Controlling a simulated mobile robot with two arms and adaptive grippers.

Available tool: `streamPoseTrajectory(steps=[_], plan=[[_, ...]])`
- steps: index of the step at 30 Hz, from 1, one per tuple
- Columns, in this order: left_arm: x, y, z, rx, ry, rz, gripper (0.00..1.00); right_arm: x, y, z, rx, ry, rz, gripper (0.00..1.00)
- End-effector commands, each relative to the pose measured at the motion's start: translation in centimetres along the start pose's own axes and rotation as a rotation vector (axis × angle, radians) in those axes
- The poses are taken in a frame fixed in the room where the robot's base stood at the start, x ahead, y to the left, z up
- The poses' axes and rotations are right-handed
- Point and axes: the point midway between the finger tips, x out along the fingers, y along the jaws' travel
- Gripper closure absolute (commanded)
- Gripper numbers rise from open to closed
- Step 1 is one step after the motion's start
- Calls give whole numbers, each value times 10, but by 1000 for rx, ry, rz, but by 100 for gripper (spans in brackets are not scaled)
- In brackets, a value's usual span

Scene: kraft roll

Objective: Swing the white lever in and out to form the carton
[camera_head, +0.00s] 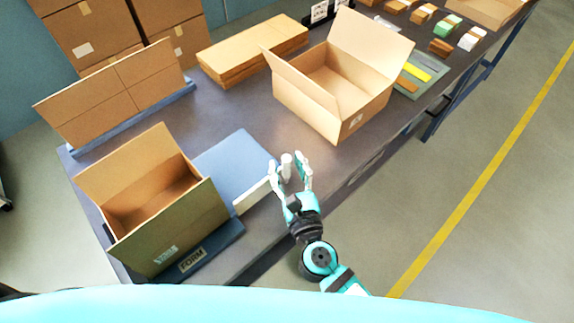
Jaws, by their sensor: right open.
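A white lever (254,194) reaches out to the right from the blue-grey former plate (232,162) on the table. A white upright knob (287,166) stands at the lever's right end. My right gripper (288,168) is open, with a finger on each side of the knob; I cannot tell whether they touch it. An open brown carton (195,216) stands at the left of the plate, over a base with a label reading FORM (192,261). My left gripper is not in view.
A second open carton (345,95) stands beyond my right gripper. Flat cardboard (255,48) lies at the back, and a folded sheet (118,95) stands in a blue holder. Small packets (446,27) lie at the far right. Floor is free right of the table.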

Motion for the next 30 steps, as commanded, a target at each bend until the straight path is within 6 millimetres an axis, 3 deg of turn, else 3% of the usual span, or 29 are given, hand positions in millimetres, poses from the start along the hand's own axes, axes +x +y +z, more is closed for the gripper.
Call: streamPoseTrajectory(steps=[15,21,30], plan=[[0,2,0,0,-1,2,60,-97,0,-2,-3,7,2,56],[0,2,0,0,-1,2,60,-113,0,-2,-1,5,1,56],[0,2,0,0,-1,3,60,-115,0,-1,-1,4,1,56]])
